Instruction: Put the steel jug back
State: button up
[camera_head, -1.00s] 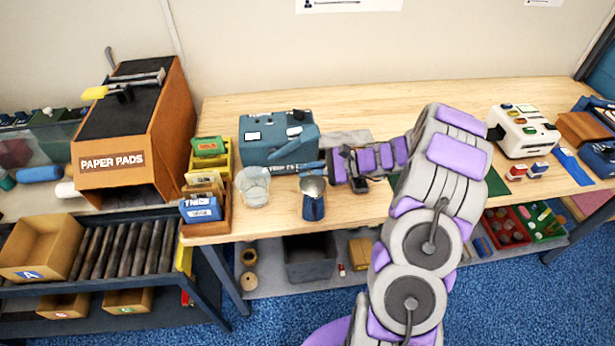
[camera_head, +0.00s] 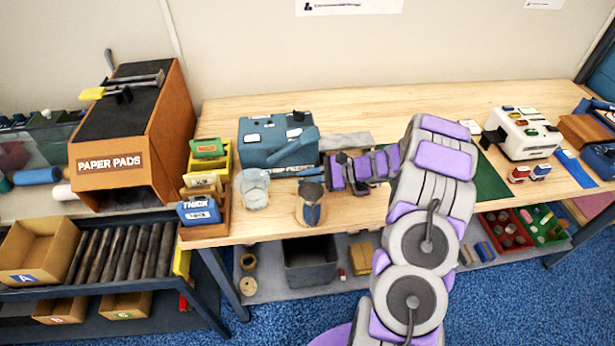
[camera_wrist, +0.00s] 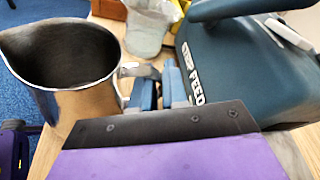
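The steel jug (camera_head: 309,211) stands near the front edge of the wooden bench, beside the clear cup. In the wrist view the jug (camera_wrist: 85,95) is upright, with its dark inside, spout at left and handle (camera_wrist: 135,70) pointing to the fingers. My gripper (camera_head: 311,175) is just behind the jug in the head view. In the wrist view my gripper (camera_wrist: 159,90) has two blue fingers with a gap between them, at the jug's handle. The handle's lower part is hidden, so I cannot tell whether the fingers touch it.
A blue strip-feed machine (camera_head: 278,143) stands close behind my gripper. The clear cup (camera_head: 253,188) is left of the jug, near the card boxes (camera_head: 199,211). A green mat (camera_head: 490,181) lies right of my arm.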

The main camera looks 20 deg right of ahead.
jog(key=o, duration=0.4)
